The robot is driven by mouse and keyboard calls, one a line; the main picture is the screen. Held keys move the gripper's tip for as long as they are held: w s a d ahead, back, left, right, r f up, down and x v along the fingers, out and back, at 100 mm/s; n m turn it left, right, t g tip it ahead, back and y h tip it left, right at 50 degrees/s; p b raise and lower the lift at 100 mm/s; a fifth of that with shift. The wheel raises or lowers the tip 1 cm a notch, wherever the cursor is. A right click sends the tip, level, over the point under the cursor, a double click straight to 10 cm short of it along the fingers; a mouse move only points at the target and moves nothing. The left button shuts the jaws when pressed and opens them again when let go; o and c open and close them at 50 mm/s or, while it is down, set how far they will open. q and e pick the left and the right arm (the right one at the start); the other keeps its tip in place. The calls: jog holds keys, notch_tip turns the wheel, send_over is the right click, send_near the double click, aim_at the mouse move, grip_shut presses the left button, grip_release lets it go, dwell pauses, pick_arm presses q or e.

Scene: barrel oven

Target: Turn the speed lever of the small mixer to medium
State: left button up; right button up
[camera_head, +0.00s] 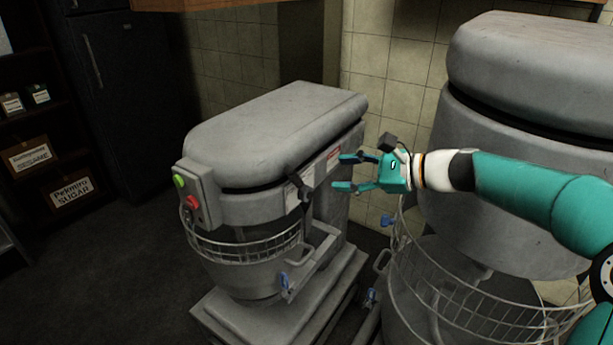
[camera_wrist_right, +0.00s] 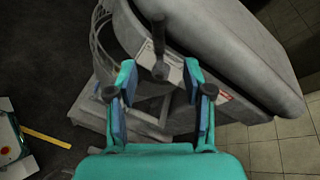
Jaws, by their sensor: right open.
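The small mixer (camera_head: 270,135) is the grey machine in the middle of the head view. Its dark speed lever (camera_head: 305,190) sits on the right side of the mixer head, by a pale label. In the right wrist view the fingers (camera_wrist_right: 160,78) stand apart with no contact on the lever visible. The lever's exact setting is hard to read. My left gripper is out of view.
A larger grey mixer (camera_head: 530,70) stands close on the right, behind and below my right arm. The small mixer has a wire guard (camera_head: 250,247), a bowl handle, and green and red buttons (camera_head: 191,202). Shelves with boxes (camera_head: 72,191) stand at far left; the dark floor there is clear.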

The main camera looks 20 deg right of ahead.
aim_at(298, 175)
jog(key=p+x, duration=0.1)
jog(key=x, duration=1)
jog(key=shift+w+a+f, duration=0.15)
jog(key=shift+f, duration=0.05)
jog(key=shift+c, duration=0.3)
